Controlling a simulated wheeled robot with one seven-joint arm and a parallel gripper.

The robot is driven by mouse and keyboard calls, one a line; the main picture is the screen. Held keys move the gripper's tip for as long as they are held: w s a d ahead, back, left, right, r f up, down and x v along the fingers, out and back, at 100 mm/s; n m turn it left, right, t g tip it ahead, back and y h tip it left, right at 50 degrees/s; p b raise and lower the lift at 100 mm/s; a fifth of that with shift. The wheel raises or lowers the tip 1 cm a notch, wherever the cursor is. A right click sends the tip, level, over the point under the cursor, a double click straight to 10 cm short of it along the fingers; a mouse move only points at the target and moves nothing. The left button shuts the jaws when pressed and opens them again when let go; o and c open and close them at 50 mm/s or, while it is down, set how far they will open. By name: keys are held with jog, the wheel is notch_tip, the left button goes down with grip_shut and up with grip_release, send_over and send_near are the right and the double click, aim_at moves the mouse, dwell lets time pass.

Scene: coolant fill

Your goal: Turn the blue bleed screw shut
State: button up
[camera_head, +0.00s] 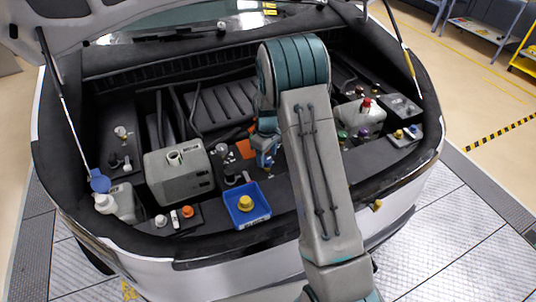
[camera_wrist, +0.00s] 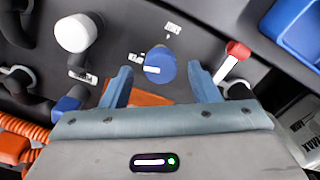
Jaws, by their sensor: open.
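The blue bleed screw (camera_wrist: 160,65) is a round blue knob with a white bar on its top, lying roughly across the wrist view. My gripper (camera_wrist: 160,72) is open, with one finger on each side of the screw and a visible gap on both sides. I cannot tell how far the fingertips are above or below its top. In the head view my gripper (camera_head: 266,158) points down into the engine bay, and I cannot make out the screw there.
A red-topped part (camera_wrist: 237,50) with a white bar is close beside the right finger. A white cap (camera_wrist: 77,33) stands left. An orange ribbed hose (camera_wrist: 25,127) runs lower left. A blue tray (camera_head: 263,214) with a yellow cap (camera_head: 245,202) sits near the front edge.

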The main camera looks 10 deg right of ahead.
jog(key=shift+f, duration=0.55)
jog(key=c, duration=1)
jog(key=shift+o, duration=0.2)
